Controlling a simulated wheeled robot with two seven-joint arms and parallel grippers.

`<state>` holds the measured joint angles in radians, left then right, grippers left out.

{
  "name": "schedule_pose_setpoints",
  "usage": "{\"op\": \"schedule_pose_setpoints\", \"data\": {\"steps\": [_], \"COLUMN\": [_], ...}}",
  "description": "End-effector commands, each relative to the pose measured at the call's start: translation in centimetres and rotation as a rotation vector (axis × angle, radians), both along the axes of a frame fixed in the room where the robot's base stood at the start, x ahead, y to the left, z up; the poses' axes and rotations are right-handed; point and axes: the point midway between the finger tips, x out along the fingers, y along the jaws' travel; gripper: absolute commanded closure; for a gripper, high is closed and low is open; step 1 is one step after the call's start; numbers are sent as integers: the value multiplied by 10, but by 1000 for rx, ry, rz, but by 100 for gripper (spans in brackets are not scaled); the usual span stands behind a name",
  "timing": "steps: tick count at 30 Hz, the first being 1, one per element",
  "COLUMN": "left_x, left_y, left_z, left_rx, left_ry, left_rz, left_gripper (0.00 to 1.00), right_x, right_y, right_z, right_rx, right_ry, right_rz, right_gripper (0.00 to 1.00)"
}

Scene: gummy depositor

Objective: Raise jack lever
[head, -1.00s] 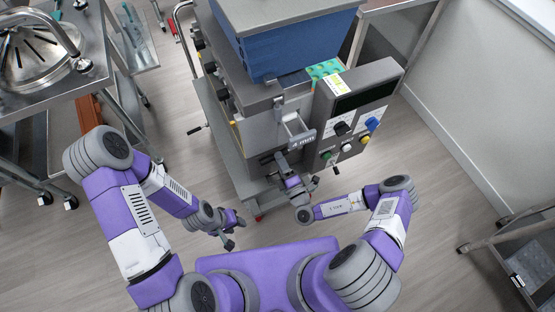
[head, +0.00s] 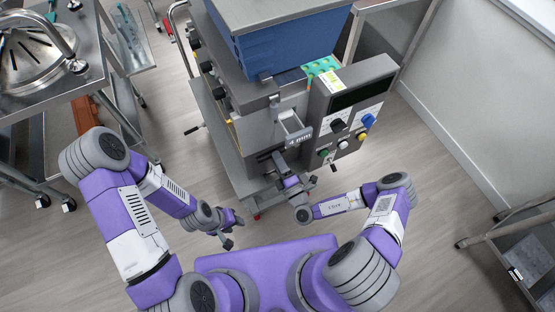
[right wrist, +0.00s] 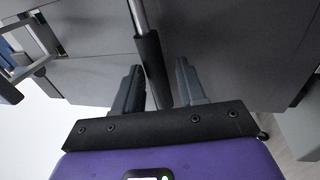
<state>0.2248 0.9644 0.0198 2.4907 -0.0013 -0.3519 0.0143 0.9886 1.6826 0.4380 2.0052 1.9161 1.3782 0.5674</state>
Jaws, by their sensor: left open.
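The jack lever (right wrist: 148,55) is a metal rod with a black grip, seen in the right wrist view. My right gripper (right wrist: 158,68) is around it, one finger on each side of the black grip. Gaps show between the grip and both fingers, so it looks open. In the head view my right gripper (head: 282,172) is low at the front of the grey depositor machine (head: 250,145), where it mostly hides the lever. My left gripper (head: 232,231) is open and empty, over the floor to the left of the right gripper.
The machine carries a blue hopper (head: 285,45) and a control box (head: 350,105) with coloured knobs. A steel table (head: 75,100) stands at the left. A dark cart (head: 525,250) is at the right. Bare floor (head: 420,200) lies between machine and wall.

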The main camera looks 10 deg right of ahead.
Motion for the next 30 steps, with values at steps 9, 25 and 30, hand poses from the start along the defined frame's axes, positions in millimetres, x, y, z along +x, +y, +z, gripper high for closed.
{"op": "schedule_pose_setpoints", "data": {"steps": [9, 25, 30], "left_x": [0, 0, 0], "left_y": [0, 0, 0], "left_z": [4, 4, 4], "left_rx": [0, 0, 0], "left_ry": [0, 0, 0], "left_rz": [0, 0, 0], "left_gripper": [57, 57, 57], "right_x": [-47, -71, -71], "right_y": [-15, -21, -21], "right_z": [-11, -15, -15], "right_rx": [1, 2, 3], "right_ry": [9, 6, 5], "right_rz": [-3, 1, 1], "right_gripper": [63, 63, 63]}}
